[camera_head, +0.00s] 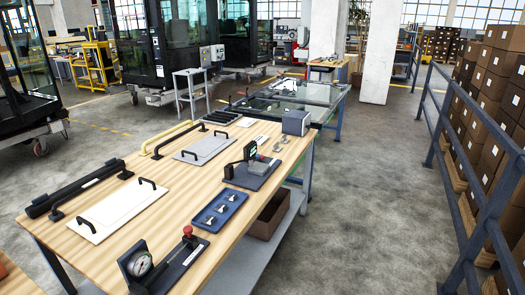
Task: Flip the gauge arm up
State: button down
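A round white dial gauge (140,265) in a black housing sits at the near end of the wooden table. It is on a dark base plate (180,268) with a short lever topped by a red knob (187,230). Farther back, a dark fixture (250,172) has an upright black part (250,152) with a small lit display and an arm reaching left, low over its base. I cannot tell for sure which of these is the gauge arm. My gripper is not in view.
The wooden table (78,242) also holds a white panel with black handles (118,208), a grey panel (206,148), a blue tray with small parts (220,208), black bars (75,190) and a grey box (296,122). A blue railing (465,225) stands right, beyond open floor (365,200).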

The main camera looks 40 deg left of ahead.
aim_at(258, 156)
jog(key=i, duration=1.1)
jog(key=z, duration=1.05)
jog(key=k, duration=0.15)
jog(key=u, duration=3)
jog(key=i, duration=0.6)
jog(key=u, duration=0.1)
